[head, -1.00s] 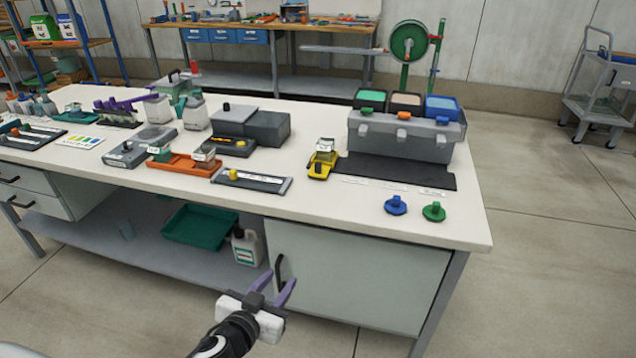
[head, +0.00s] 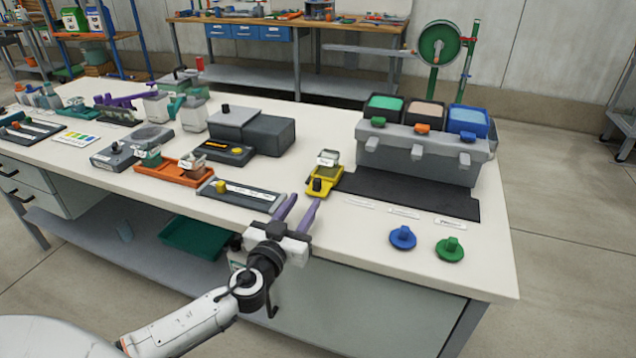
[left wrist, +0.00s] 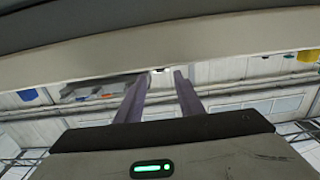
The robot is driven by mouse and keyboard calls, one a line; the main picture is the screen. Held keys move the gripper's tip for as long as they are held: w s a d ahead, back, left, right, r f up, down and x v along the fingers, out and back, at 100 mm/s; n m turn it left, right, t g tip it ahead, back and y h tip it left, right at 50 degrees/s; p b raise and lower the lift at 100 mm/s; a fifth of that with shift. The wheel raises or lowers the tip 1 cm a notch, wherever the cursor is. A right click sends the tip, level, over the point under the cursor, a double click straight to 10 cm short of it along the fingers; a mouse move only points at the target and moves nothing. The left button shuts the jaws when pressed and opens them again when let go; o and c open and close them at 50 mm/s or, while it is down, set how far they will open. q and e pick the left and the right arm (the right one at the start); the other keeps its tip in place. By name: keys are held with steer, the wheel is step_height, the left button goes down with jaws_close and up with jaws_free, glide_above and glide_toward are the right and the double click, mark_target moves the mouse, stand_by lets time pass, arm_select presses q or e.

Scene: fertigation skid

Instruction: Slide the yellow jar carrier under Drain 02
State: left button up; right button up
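The yellow jar carrier (head: 323,186) sits on the bench left of the dark mat, with a small labelled jar (head: 328,160) and a dark knob on it. A grey tank block (head: 415,155) at the back of the mat has three spouts in front; the small labels (head: 404,213) before the mat are unreadable, so I cannot tell which is Drain 02. My left gripper (head: 300,210) is open and empty at the bench's front edge, in front and left of the carrier, apart from it. Its parted purple fingers also show in the left wrist view (left wrist: 161,85). My right gripper is out of view.
A grey slide tray (head: 240,195) and an orange carrier (head: 172,173) lie left of the yellow carrier. A blue knob (head: 403,237) and a green knob (head: 450,249) lie on the right front. The dark mat (head: 400,194) is clear.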

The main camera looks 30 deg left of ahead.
mark_target(316, 185)
arm_select(q)
steer(key=x, duration=0.7)
steer(key=shift+w, duration=0.4)
jaws_close()
